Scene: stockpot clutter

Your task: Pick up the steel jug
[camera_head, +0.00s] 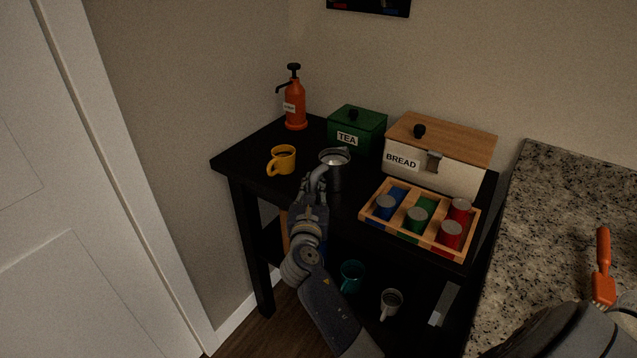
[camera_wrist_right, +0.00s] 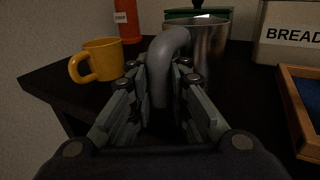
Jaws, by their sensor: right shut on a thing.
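The steel jug (camera_head: 334,158) stands upright at the front middle of the black table, with its open top showing in the head view. In the right wrist view the jug (camera_wrist_right: 208,45) is straight ahead, with its thick grey handle (camera_wrist_right: 168,60) toward me. My right gripper (camera_head: 314,184) is at the jug's near left side. In the wrist view its fingers (camera_wrist_right: 163,82) are shut on the handle, one on each side. I cannot tell whether the jug's base touches the table. My left gripper is not in view.
A yellow mug (camera_head: 281,160) stands left of the jug. Behind are an orange pump bottle (camera_head: 295,104), a green tea box (camera_head: 357,130) and a bread box (camera_head: 450,172). A wooden divided tray (camera_head: 397,235) with several cans is to the right. Mugs stand on the lower shelf.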

